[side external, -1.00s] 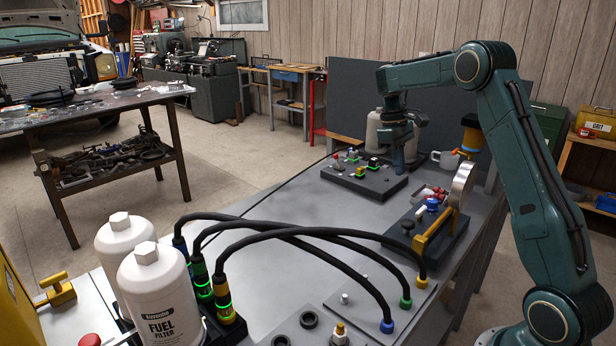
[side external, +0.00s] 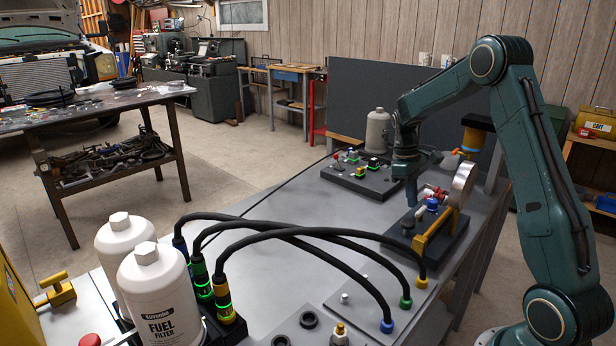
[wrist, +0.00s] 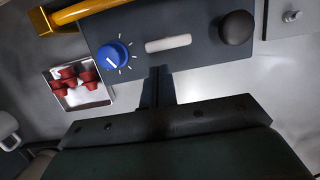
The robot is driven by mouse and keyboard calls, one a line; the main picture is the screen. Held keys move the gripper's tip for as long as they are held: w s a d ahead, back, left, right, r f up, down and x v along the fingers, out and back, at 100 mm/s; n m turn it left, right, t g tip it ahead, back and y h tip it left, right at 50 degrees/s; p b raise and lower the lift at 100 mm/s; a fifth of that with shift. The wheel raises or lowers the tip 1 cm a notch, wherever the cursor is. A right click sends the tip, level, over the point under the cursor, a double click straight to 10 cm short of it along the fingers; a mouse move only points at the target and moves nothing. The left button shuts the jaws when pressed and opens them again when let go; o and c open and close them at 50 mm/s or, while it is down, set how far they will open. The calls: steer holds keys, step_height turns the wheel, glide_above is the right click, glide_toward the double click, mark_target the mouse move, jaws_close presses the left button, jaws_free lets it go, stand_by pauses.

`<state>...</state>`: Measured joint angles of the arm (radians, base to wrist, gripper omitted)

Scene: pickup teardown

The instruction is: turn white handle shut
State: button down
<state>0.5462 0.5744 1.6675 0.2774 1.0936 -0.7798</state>
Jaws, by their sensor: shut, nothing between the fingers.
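The white handle (wrist: 168,43) is a short pale bar on a dark panel (wrist: 135,60), lying nearly crosswise in the wrist view between a blue knob (wrist: 112,55) and a black round knob (wrist: 236,27). In the side view the panel's dark base (side external: 455,243) stands near the right edge of the bench, and the handle is mostly hidden there. My gripper (wrist: 158,72) is shut and empty, its tips just short of the handle in the wrist view with a small gap showing. In the side view my gripper (side external: 411,203) points down close over the panel.
A yellow bar (side external: 436,236) and a round gauge (side external: 463,186) stand beside the panel. A tray of red parts (wrist: 80,85) lies left of it in the wrist view. Black hoses (side external: 330,245) arch across the bench in front. A switch box (side external: 362,180) sits behind.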

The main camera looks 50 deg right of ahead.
steer(key=shift+s, duration=0.5)
